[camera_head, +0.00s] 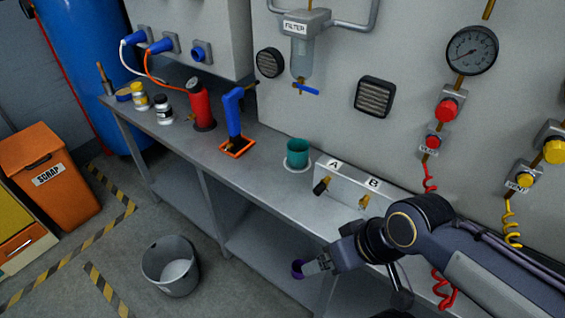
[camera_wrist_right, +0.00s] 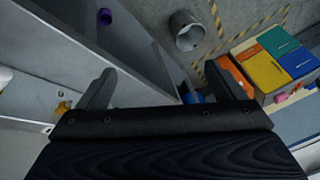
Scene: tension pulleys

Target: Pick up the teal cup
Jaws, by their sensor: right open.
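The teal cup (camera_head: 298,153) stands upright on a pale round spot on the metal bench, left of the A/B block. My right gripper (camera_head: 322,264) is in front of the bench edge, below and to the right of the cup, apart from it. In the right wrist view its two fingers (camera_wrist_right: 158,72) are spread wide with nothing between them. The cup does not show in that view. My left gripper is not in view.
A blue tool in an orange-edged holder (camera_head: 237,147), a red cylinder (camera_head: 201,106) and small bottles stand left. A grey bin (camera_head: 171,266) is on the floor. A purple item (camera_head: 298,269) lies low, near my right gripper in the picture.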

